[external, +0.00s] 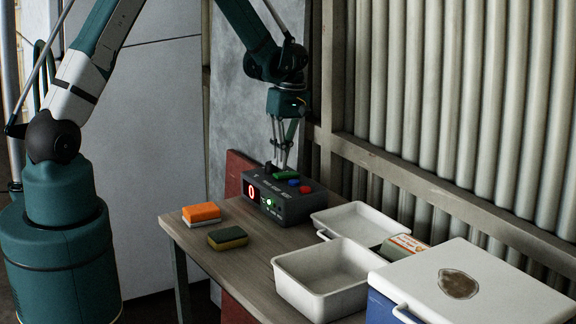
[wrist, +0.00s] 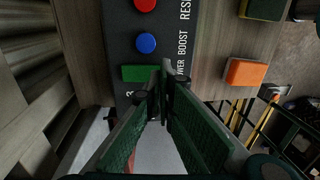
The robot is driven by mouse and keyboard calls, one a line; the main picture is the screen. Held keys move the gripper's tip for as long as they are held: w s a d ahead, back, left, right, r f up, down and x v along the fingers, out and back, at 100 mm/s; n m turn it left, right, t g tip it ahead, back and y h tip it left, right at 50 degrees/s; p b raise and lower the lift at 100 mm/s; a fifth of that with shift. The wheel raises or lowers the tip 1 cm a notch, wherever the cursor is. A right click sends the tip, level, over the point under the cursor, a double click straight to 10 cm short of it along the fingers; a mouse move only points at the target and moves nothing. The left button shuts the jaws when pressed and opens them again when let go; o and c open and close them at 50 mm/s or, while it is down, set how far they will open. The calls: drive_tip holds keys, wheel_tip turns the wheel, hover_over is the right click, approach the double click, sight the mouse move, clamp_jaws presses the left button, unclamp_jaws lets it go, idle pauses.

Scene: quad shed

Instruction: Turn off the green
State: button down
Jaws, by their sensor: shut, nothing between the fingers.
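A dark grey control box (external: 295,204) stands at the back of the wooden table. Its front has a red display (external: 251,191) reading 0 and a lit green light (external: 269,203). On top are a green button (external: 287,174), a blue button (external: 294,182) and a red button (external: 305,189). In the wrist view the green button (wrist: 134,73) is a flat bar, below the blue one (wrist: 146,43). My gripper (external: 278,166) is shut and empty, pointing down at the green button's end of the box. Its fingertips (wrist: 162,88) appear just beside the green button; contact cannot be told.
An orange sponge (external: 201,212) and a dark green-yellow sponge (external: 228,238) lie on the table's left. A white open tub (external: 322,292), a white tray (external: 352,222) and a white-lidded blue cooler (external: 480,285) fill the right. A corrugated wall (external: 450,100) stands behind.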

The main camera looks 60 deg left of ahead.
sight(279, 174)
drive_tip(key=shift+s+f, duration=0.1)
drive_tip(key=shift+f, duration=0.8)
drive_tip(key=shift+f, duration=0.15)
drive_tip(key=shift+s+f+t+b, duration=0.3)
drive_tip(key=shift+f+t+b, duration=0.25)
drive_tip(key=shift+b, duration=0.4)
drive_tip(key=shift+r, duration=0.25)
drive_tip(key=shift+w, duration=0.1)
drive_tip(key=shift+w+r, duration=0.3)
drive_tip(key=shift+w, duration=0.35)
